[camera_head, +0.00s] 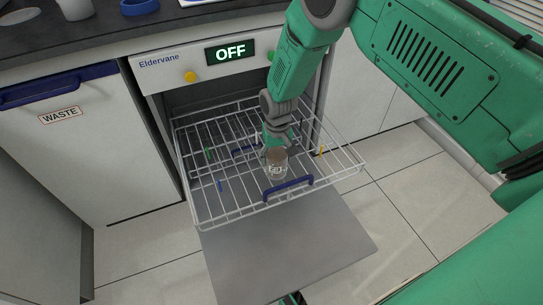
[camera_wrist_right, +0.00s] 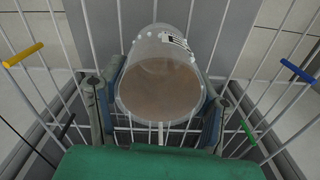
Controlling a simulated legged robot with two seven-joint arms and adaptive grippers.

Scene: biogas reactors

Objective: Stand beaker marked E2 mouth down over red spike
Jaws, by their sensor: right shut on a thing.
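A clear glass beaker (camera_head: 277,168) with a white label is over the wire rack (camera_head: 235,219); the label's mark is too small to read surely. My right gripper (camera_head: 277,148) comes down from above and is shut around it. In the right wrist view, one finger is on each side of the beaker (camera_wrist_right: 158,88), whose near round end looks brownish. I cannot tell whether that end is mouth or base, or whether the beaker touches the rack. No red spike is visible; the beaker and gripper hide part of the rack.
The rack has a green spike (camera_head: 209,154), a blue spike (camera_head: 220,186) and a yellow spike (camera_head: 321,150). A black spike (camera_wrist_right: 68,125) shows in the right wrist view. The rack is pulled out above the open washer door (camera_head: 290,250). A dark counter (camera_head: 105,35) lies behind.

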